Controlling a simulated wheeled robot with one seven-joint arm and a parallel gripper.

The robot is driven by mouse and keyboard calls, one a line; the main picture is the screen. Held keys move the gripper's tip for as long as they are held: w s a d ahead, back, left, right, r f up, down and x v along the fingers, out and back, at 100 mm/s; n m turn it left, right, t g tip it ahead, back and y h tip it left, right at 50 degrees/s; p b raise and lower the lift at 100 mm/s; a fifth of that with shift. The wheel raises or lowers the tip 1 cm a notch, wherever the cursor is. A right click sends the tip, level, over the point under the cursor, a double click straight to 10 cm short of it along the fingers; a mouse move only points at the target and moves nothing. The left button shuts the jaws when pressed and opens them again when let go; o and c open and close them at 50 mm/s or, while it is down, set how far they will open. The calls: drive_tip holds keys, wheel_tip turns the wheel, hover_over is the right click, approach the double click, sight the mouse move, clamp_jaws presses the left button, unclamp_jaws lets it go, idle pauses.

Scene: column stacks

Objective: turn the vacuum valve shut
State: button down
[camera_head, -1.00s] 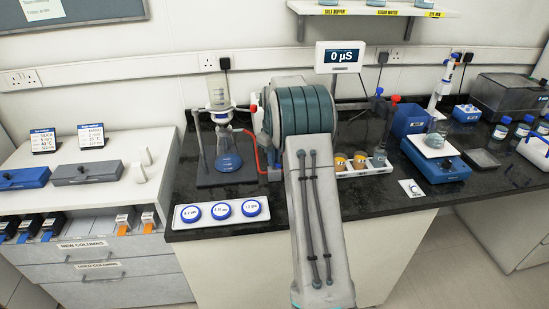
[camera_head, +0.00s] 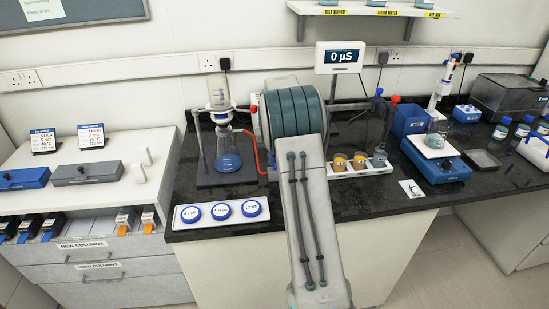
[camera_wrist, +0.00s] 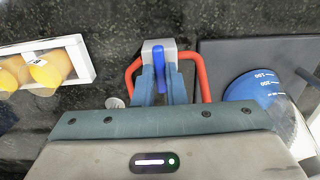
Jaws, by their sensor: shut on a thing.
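The vacuum valve is a small grey block (camera_wrist: 158,47) with a blue lever handle (camera_wrist: 160,68), at the top middle of the wrist view. Red tubing (camera_wrist: 204,80) leaves it on both sides. My gripper (camera_wrist: 161,86) is shut on the blue handle, with one blue-grey finger on each side of it. The handle points down toward my gripper in that view. In the head view my arm hides the valve and the gripper. Red tubing (camera_head: 262,158) shows just left of my arm, near the flask with blue liquid (camera_head: 228,161).
The flask stands close beside the gripper; its blue liquid also shows in the wrist view (camera_wrist: 252,88). A white rack (camera_head: 344,174) with amber vials is right of my arm. A white tray (camera_head: 182,223) with round blue-rimmed caps lies at the front left.

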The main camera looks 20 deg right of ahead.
idle(0.4)
drive_tip(key=c, duration=1.5)
unclamp_jaws()
wheel_tip(320, 180, up, 4)
drive_tip(key=shift+r+b, duration=0.2)
drive_tip(key=shift+b, duration=0.4)
drive_tip(key=s+d+r, duration=0.2)
drive_tip(key=s+d+r+b, duration=0.1)
drive_tip(key=s+d+r, duration=0.1)
drive_tip(key=s+d, duration=0.1)
drive_tip(key=s+d+r+b, duration=0.1)
drive_tip(key=s+d+r, duration=0.1)
drive_tip(key=s+d, duration=0.1)
drive_tip(key=shift+s+r, duration=0.25)
drive_tip(key=shift+r, duration=0.1)
